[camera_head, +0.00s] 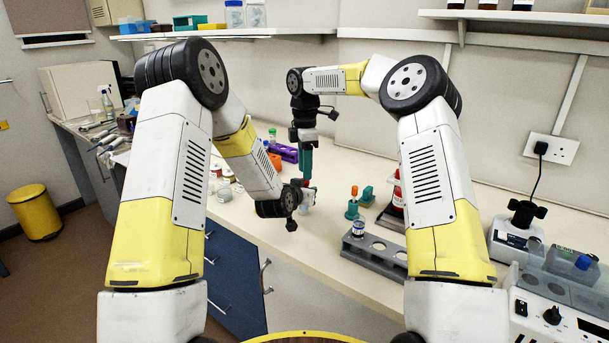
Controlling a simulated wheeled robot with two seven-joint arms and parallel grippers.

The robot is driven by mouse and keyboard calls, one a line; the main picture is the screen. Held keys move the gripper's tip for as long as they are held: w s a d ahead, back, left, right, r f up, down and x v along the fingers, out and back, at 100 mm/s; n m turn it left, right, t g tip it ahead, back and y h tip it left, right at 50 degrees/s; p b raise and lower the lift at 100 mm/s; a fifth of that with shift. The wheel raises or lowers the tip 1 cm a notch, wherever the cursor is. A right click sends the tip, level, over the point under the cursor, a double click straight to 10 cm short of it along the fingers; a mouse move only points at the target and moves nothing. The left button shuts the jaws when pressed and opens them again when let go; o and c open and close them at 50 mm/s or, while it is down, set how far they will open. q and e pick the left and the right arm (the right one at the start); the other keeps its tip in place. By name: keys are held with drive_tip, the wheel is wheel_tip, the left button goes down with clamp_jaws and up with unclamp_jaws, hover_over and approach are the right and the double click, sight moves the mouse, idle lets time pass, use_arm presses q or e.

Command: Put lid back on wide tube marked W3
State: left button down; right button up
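My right gripper (305,176) points straight down over the middle of the bench, its teal fingers seen nearly edge-on. I cannot tell whether they are open or hold a lid. My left gripper (304,194) is just below it, mostly hidden by its own wrist. A small pale, translucent thing (307,200) shows beside the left gripper; I cannot tell whether it is held or is a tube. No W3 mark is readable, and no loose lid can be made out.
Teal holders (352,211), one with an orange-topped item, and a red bottle (397,192) stand behind the rack. A purple rack (284,152) and small jars (226,193) lie farther back and left. Bench equipment (550,310) fills the right. Bench front centre is clear.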

drive_tip(key=shift+s+a+r, duration=0.1)
drive_tip(key=shift+a+r, duration=0.05)
drive_tip(key=shift+r, duration=0.3)
drive_tip(key=shift+s+a+r, duration=0.1)
drive_tip(key=shift+r, duration=0.35)
drive_tip(key=shift+w, duration=0.1)
drive_tip(key=shift+c, duration=1.3)
wheel_tip(320, 180, up, 3)
drive_tip(key=n, duration=0.3)
drive_tip(key=shift+d+r+n, duration=0.1)
drive_tip(key=shift+r+n, duration=0.05)
drive_tip(key=shift+n, duration=0.15)
drive_tip(key=shift+f, duration=4)
drive_tip(key=shift+c, duration=0.2)
